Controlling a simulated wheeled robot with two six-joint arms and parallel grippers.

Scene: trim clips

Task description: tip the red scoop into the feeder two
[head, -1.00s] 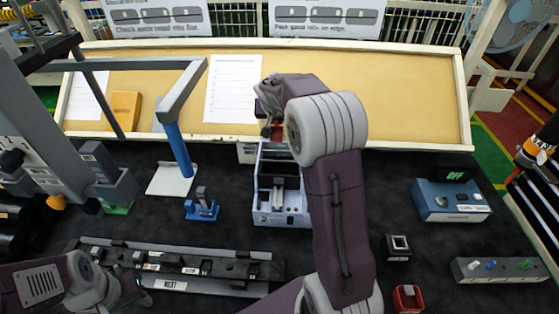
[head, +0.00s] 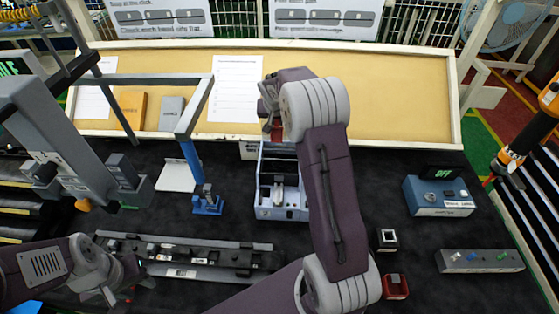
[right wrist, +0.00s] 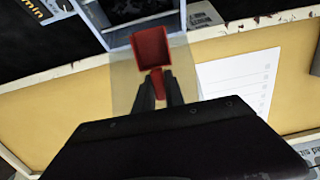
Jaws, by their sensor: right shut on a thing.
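The red scoop (right wrist: 151,47) is held by its handle between the two dark fingers of my right gripper (right wrist: 158,90). Its open bowl faces the wrist camera, and I see no contents in it. In the head view a bit of the scoop (head: 277,132) shows below my right wrist, at the far end of a light blue open-topped feeder box (head: 296,206). I cannot read a number on this box, and my arm hides part of it. Its edge also shows behind the scoop in the right wrist view. My left gripper (head: 125,285) is low at the left; its fingers are too small to judge.
A tan sloped board (head: 390,95) with paper sheets stands behind the black table. A long grey rail fixture (head: 190,260) lies near my left gripper. A blue box reading OFF (head: 437,198) and a grey switch strip (head: 495,262) are at right. A blue stand (head: 207,205) is left of the feeder.

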